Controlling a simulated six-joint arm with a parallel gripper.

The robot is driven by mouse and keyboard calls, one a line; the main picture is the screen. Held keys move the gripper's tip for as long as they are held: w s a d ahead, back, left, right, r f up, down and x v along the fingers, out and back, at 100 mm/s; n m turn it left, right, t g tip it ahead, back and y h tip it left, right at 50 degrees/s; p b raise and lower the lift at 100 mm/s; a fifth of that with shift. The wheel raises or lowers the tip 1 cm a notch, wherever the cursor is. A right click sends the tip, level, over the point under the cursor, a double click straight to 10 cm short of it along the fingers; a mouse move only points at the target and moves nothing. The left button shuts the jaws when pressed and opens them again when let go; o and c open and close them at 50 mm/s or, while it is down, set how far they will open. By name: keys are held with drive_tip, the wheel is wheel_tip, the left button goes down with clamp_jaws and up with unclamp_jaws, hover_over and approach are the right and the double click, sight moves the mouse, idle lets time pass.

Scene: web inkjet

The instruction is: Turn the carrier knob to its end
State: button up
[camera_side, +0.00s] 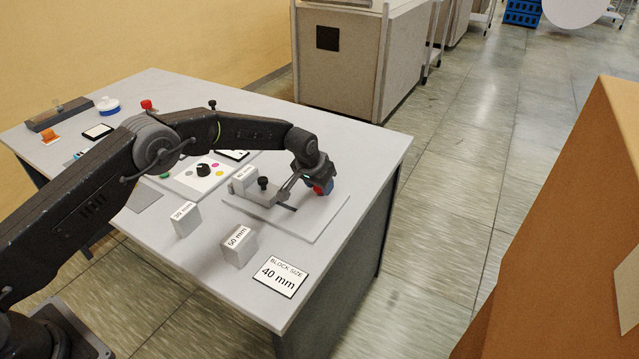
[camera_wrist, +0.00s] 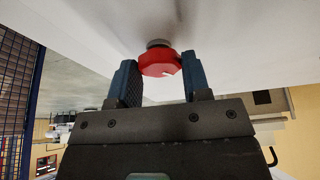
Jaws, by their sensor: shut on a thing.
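The red carrier knob (camera_wrist: 160,62) sits on a short grey shaft in the wrist view and has a small white mark on its lower edge. My gripper (camera_wrist: 158,72) has one blue finger on each side of the knob and is shut on it. In the side view, my gripper (camera_side: 321,187) reaches down at the right end of the grey carrier fixture (camera_side: 262,198), where some red shows between the fingers. A black knob (camera_side: 263,183) stands on the fixture beside a labelled grey block (camera_side: 243,176). The fixture's contact with the block is too small to judge.
The fixture rests on a flat plate (camera_side: 312,228). Two loose labelled blocks, one (camera_side: 185,219) farther left and one (camera_side: 238,245) nearer the front, stand on the table (camera_side: 375,148). A sign (camera_side: 281,277) reads "BLOCK SIZE 40 mm". A panel with coloured dots (camera_side: 192,181) lies behind.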

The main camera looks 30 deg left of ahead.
drive_tip(key=shift+c, duration=0.6)
drive_tip(key=shift+m, duration=0.4)
drive_tip(key=shift+w+a+m+g+h, duration=0.15)
drive_tip(key=shift+m+h, duration=0.4)
drive_tip(key=shift+m, duration=0.75)
drive_tip(key=shift+s+m+g+h, duration=0.1)
drive_tip(key=shift+m+g+h, duration=0.3)
drive_tip(key=shift+m, duration=0.9)
drive_tip(key=o, duration=0.9)
drive_tip(key=shift+o, duration=0.2)
drive_tip(key=v, duration=1.3)
drive_tip(key=shift+s+a+r, duration=0.2)
drive_tip(key=shift+a+r, duration=0.05)
drive_tip(key=shift+r, duration=0.1)
